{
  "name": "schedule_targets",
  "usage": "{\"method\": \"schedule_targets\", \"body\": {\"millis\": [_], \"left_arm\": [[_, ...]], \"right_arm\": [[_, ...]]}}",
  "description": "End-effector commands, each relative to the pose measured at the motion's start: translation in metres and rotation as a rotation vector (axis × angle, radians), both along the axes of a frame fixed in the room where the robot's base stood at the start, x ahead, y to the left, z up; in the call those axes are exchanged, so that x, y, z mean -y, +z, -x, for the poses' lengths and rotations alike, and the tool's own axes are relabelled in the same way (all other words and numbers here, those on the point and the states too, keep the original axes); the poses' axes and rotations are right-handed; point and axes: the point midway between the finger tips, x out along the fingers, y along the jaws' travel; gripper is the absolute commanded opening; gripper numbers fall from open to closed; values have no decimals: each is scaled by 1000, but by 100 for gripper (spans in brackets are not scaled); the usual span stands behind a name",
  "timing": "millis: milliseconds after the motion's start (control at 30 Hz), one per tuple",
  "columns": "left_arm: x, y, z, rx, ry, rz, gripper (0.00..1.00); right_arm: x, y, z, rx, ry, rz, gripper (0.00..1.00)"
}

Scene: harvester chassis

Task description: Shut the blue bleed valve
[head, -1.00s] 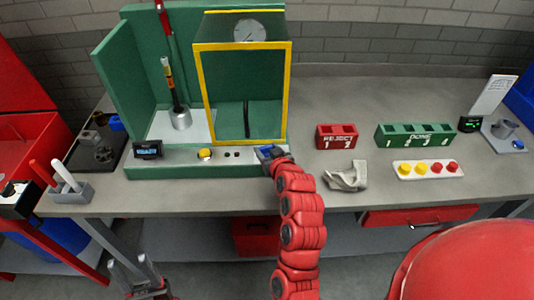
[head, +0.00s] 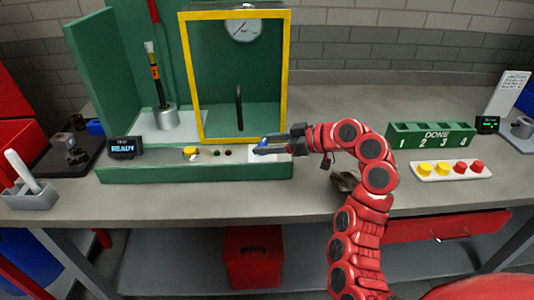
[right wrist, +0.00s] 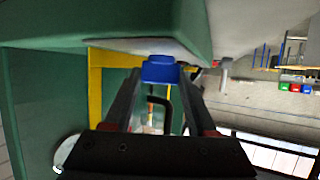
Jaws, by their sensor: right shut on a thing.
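The blue bleed valve (head: 263,147) sits at the right end of the green test stand's front ledge (head: 150,174). My right gripper (head: 262,145) reaches it from the right, with its fingers on either side of the blue handle. In the right wrist view the blue handle (right wrist: 160,70) is between the two fingertips, and the gripper is shut on it. The fingers partly cover the valve in the head view. My left gripper is not in view.
A yellow-framed guard (head: 288,80) with a gauge (head: 244,28) stands behind the valve. The ledge carries a yellow button (head: 190,153) and a display (head: 125,147) reading READY. The green DONE rack (head: 432,138) and button plate (head: 450,171) lie right of my arm.

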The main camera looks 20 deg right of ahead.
Motion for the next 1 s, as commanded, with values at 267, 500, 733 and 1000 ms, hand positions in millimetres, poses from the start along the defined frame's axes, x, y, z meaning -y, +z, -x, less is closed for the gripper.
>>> {"method": "schedule_targets", "body": {"millis": [267, 500, 733, 1000], "left_arm": [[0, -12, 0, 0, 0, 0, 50], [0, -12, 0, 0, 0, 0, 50], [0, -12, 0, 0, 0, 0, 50], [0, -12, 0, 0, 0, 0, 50]], "right_arm": [[3, -4, -2, -13, 205, 2, 2], [3, -2, -4, -10, 338, 1, 2], [2, -1, -5, -10, 422, 0, 2], [2, -2, -5, -7, 467, -2, 2]]}}
